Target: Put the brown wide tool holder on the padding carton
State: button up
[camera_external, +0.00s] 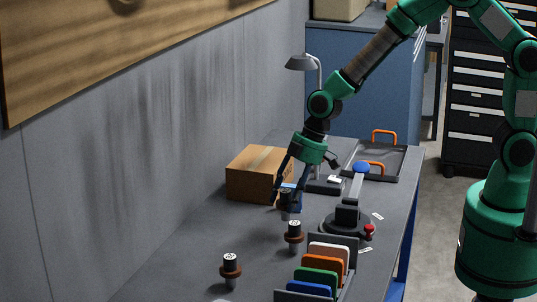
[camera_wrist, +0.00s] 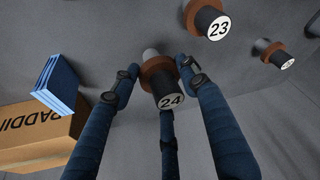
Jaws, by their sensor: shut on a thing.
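My gripper (camera_external: 286,203) is low beside the front right of the padding carton (camera_external: 252,193), a closed brown box on the bench. It is shut on a dark tool holder with a brown collar, marked 24 in the wrist view (camera_wrist: 171,101); the fingers close around the collar. The same holder (camera_external: 285,195) is partly hidden by the fingers in the external view. I cannot tell whether it touches the bench. The carton also shows at lower left in the wrist view (camera_wrist: 40,135). Nothing stands on its visible top.
Two similar holders stand nearer (camera_external: 294,236) and (camera_external: 230,270); one is marked 23 in the wrist view (camera_wrist: 208,20). A rack of coloured plates (camera_external: 322,270), a round-based stand (camera_external: 347,222), a lamp (camera_external: 303,62) and a tray (camera_external: 385,162) are near.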

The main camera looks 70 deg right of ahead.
notch_tip(320, 180, up, 34)
jog(key=w+d+p, duration=0.2)
jog(key=w+d, duration=0.1)
jog(key=d, duration=0.1)
jog(key=w+d+p, duration=0.1)
jog(key=w+d, duration=0.2)
jog(key=d, duration=0.1)
jog(key=w+d+r+p, duration=0.1)
jog(key=w+d+p, duration=0.1)
jog(key=w+d, duration=0.2)
jog(key=shift+p, duration=0.3)
jog(key=p, duration=0.5)
send_over(262, 157)
jog(key=shift+n+y, duration=0.3)
jog(key=shift+a+f, duration=0.2)
jog(key=shift+f, duration=9.3)
jog(key=shift+f, duration=3.1)
jog(key=shift+f, duration=0.1)
jog(key=shift+f, duration=1.8)
